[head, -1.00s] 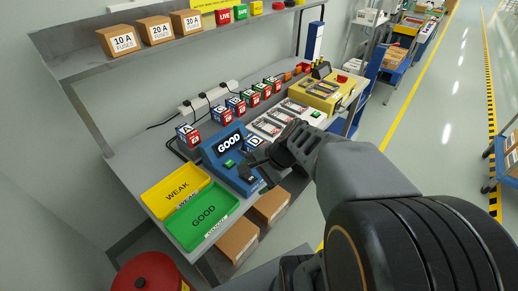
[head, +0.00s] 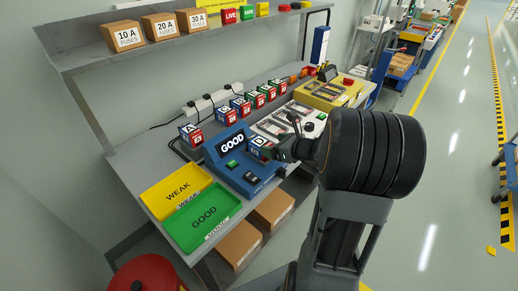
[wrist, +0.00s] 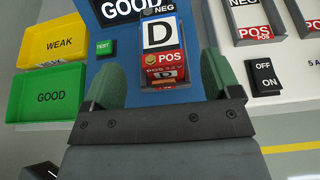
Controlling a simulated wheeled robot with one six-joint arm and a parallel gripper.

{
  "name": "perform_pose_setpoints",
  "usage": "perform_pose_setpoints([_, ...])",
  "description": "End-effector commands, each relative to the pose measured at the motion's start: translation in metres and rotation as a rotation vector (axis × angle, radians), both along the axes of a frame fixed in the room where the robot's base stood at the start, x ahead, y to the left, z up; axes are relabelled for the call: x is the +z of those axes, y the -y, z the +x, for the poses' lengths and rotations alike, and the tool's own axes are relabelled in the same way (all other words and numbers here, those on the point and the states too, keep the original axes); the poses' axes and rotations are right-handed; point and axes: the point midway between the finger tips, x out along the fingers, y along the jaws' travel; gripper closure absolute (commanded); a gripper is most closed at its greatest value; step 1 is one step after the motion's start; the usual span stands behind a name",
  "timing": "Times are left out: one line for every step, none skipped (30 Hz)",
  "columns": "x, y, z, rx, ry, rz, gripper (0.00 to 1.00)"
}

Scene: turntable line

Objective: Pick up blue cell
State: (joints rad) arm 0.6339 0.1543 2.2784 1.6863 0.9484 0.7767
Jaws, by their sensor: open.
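A cell marked D (head: 259,141) sits in the blue tester (head: 216,157), whose display reads GOOD. In the wrist view the cell (wrist: 160,35) shows a white D label and a red POS band. My gripper (head: 278,150) is beside the tester at the cell. In the wrist view my gripper (wrist: 160,75) is open, its green-padded fingers to the left and right of the cell's near end, with gaps visible. The cell's underside is hidden.
A yellow WEAK tray (head: 176,187) and a green GOOD tray (head: 203,217) lie left of the tester. Several lettered cells (head: 191,135) stand in a row behind. A white unit (head: 265,126) and a yellow unit (head: 330,92) lie to the right. A shelf (head: 95,56) hangs above.

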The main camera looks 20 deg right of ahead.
Motion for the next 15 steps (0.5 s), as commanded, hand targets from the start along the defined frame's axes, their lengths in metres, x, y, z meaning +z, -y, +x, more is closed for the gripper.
perform_pose_setpoints([-0.002,-0.002,0.003,0.001,-0.001,-0.001,0.17])
perform_pose_setpoints([-0.002,-0.002,0.004,0.001,-0.001,-0.001,0.17])
perform_pose_setpoints([-0.003,-0.003,0.005,0.002,0.000,-0.002,0.17])
perform_pose_setpoints([-0.003,-0.003,0.006,0.002,0.000,-0.002,0.17])
perform_pose_setpoints([-0.003,-0.004,0.007,0.002,0.000,-0.002,0.17])
perform_pose_setpoints([-0.004,-0.005,0.010,0.001,-0.001,-0.001,0.17])
perform_pose_setpoints([-0.006,-0.006,0.012,0.002,-0.001,-0.001,0.17])
perform_pose_setpoints([-0.007,-0.008,0.015,0.004,-0.002,0.001,0.17])
perform_pose_setpoints([-0.009,-0.010,0.020,0.005,-0.002,0.000,0.17])
perform_pose_setpoints([-0.011,-0.012,0.024,0.004,-0.002,0.000,0.17])
perform_pose_setpoints([-0.013,-0.013,0.028,0.004,-0.003,-0.002,0.17])
perform_pose_setpoints([-0.014,-0.016,0.033,0.004,-0.002,-0.001,0.17])
perform_pose_setpoints([-0.016,-0.017,0.036,0.004,-0.002,0.000,0.17])
perform_pose_setpoints([-0.017,-0.018,0.039,0.004,-0.002,0.000,0.17])
perform_pose_setpoints([-0.019,-0.020,0.042,0.004,-0.002,-0.001,0.17])
